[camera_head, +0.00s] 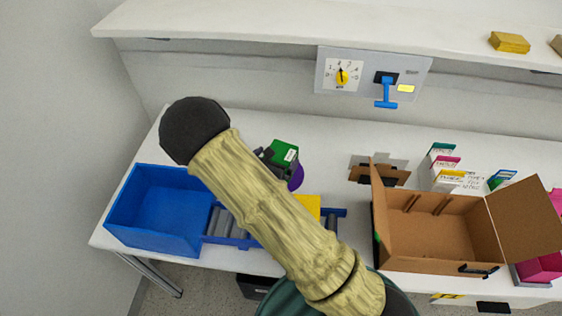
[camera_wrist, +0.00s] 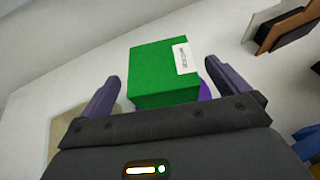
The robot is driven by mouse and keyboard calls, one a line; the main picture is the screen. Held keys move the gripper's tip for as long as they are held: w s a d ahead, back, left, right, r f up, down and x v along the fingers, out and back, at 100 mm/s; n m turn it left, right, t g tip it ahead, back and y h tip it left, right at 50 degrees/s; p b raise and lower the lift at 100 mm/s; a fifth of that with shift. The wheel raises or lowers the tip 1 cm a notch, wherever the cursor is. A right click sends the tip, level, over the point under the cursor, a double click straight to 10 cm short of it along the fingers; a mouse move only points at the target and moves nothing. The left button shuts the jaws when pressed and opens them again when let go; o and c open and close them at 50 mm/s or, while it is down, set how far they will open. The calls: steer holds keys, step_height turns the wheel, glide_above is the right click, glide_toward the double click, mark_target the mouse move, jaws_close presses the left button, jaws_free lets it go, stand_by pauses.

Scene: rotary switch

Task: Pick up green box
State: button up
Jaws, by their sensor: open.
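The green box (camera_head: 285,149) stands on the white table, left of centre in the head view, with a white label on it. In the wrist view the green box (camera_wrist: 158,72) fills the middle of the picture, between the two fingers. My gripper (camera_wrist: 162,72) is open and empty, with a gap on each side of the box. I cannot tell how far the fingertips reach around it. In the head view my arm hides most of my gripper (camera_head: 265,154); a dark part shows at the box's left.
A purple object (camera_head: 297,176) sits close by the box. A blue bin (camera_head: 160,215) stands left, an open cardboard box (camera_head: 435,232) right. A switch panel (camera_head: 373,73) is on the wall under a shelf (camera_head: 250,25). Table between the green box and cardboard box looks mostly clear.

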mark_target(280, 154)
steer(key=p+x, duration=0.1)
steer(key=x, duration=0.3)
steer(key=shift+w, duration=0.1)
stand_by(0.3)
steer(key=c, duration=1.3)
steer(key=shift+o, duration=0.2)
steer(key=shift+r, duration=0.1)
step_height(280, 154, up, 10)
steer(key=shift+f+b, duration=0.1)
steer(key=shift+b, duration=0.65)
